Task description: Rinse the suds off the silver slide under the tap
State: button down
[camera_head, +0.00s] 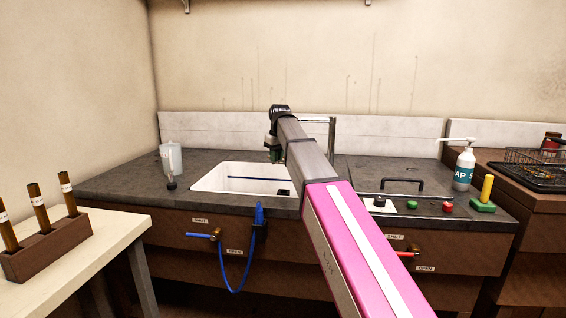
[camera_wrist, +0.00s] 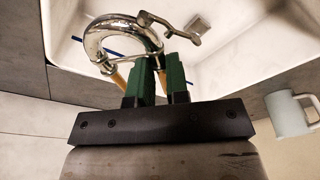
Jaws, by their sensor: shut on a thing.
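My gripper (camera_wrist: 160,66) has green fingers, closed on the silver slide (camera_wrist: 124,27). The slide is a shiny U-shaped bend with tan tube legs and a small lever-like piece on its right. One leg runs between the fingers. In the head view my gripper (camera_head: 275,153) hangs over the back part of the white sink (camera_head: 208,181); the slide cannot be made out there. The chrome tap (camera_head: 332,138) stands behind the sink, partly hidden by my arm. No suds can be made out on the slide, and no water stream shows.
A blue bar (camera_head: 255,179) crosses the sink. A pale mug (camera_head: 172,158) stands left of it. A blue lever (camera_head: 198,235) and looped blue hose (camera_head: 235,290) are on the front. A soap bottle (camera_head: 465,168) and wire rack (camera_head: 535,162) stand right. A tube block (camera_head: 45,245) is left.

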jog(key=shift+w+d, duration=0.1)
jog(key=shift+d, duration=0.05)
jog(key=shift+w+d, duration=0.25)
jog(key=shift+d, duration=0.1)
jog(key=s+d, duration=0.5)
jog(key=s, duration=0.1)
jog(key=shift+s, duration=0.2)
dwell(0.6)
dwell(1.2)
jog(key=s+d+r, duration=0.3)
jog(key=r, duration=0.1)
jog(key=shift+s, duration=0.4)
dwell(0.4)
